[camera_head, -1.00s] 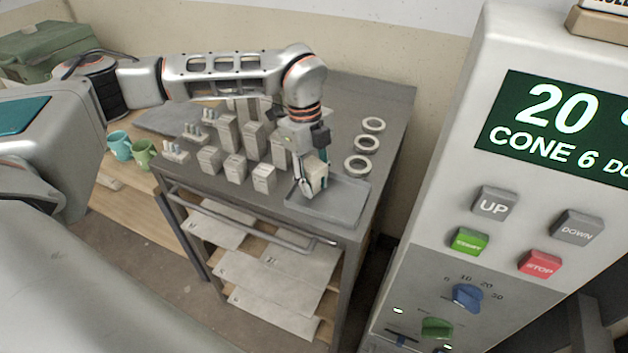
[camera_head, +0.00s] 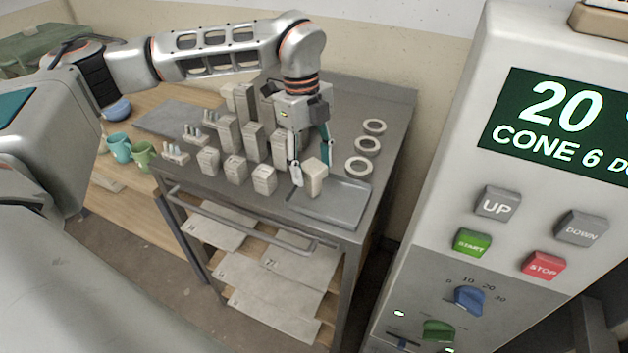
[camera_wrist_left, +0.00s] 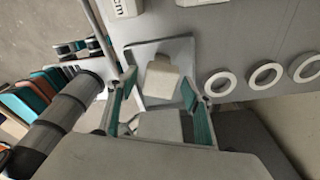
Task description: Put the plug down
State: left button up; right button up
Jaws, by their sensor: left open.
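The plug (camera_head: 314,178) is a small cream block standing on the grey tray (camera_head: 346,202) at the front right of the metal cart. It also shows in the left wrist view (camera_wrist_left: 162,78), on the tray (camera_wrist_left: 180,50) and between the spread fingers. My left gripper (camera_head: 312,170) is open above and just behind the plug, its teal-padded fingers apart from it. In the left wrist view my left gripper (camera_wrist_left: 160,92) has a finger on each side. My right gripper is not in view.
Several cream kiln posts (camera_head: 253,142) stand on the cart left of the gripper. Three white rings (camera_head: 367,146) lie at the right. Teal and green mugs (camera_head: 120,148) stand on the wooden table. The kiln panel (camera_head: 520,215) fills the right side.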

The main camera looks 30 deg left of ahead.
pick_arm(q)
jog(key=r, duration=0.5)
jog(key=shift+w+a+r, duration=0.15)
jog(key=shift+a+r, duration=0.25)
jog(key=shift+r, duration=0.45)
